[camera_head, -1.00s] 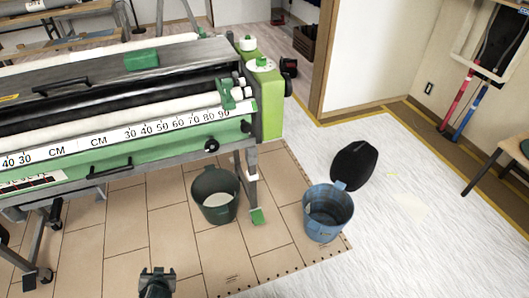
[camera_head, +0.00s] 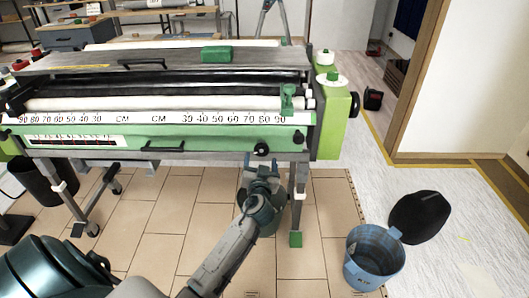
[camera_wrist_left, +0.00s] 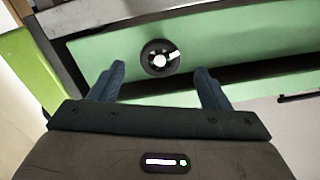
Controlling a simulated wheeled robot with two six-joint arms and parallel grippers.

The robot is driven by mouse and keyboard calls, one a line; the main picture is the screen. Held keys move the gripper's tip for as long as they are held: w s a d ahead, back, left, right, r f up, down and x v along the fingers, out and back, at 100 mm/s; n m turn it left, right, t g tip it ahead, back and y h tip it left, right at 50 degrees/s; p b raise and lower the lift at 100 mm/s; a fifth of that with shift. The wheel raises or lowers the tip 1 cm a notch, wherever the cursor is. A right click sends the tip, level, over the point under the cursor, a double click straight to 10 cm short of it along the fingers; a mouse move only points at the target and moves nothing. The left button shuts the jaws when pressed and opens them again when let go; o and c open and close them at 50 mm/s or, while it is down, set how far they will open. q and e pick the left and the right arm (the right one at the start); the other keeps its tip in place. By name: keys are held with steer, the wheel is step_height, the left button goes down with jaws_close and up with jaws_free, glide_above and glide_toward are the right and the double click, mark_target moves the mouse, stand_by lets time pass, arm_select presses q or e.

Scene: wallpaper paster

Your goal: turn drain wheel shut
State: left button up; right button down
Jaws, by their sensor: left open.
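The drain wheel is a small round black knob (camera_head: 261,149) on the green front panel of the pasting machine (camera_head: 200,137), near its right end. In the left wrist view the wheel (camera_wrist_left: 160,58) shows its dark round face with a pale centre and a light mark. My left gripper (camera_head: 262,170) is open just below and in front of the wheel. In the wrist view its two fingers (camera_wrist_left: 160,74) stand apart on either side of the wheel, which looks untouched. My right gripper is not in view.
A blue bucket (camera_head: 366,260) and a black rounded object (camera_head: 420,217) are on the floor at right. A machine leg (camera_head: 299,205) stands right of the gripper.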

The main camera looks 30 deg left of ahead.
mark_target(261, 152)
arm_select(q)
steer(key=x, duration=0.5)
steer(key=shift+w, duration=0.2)
steer(key=c, duration=1)
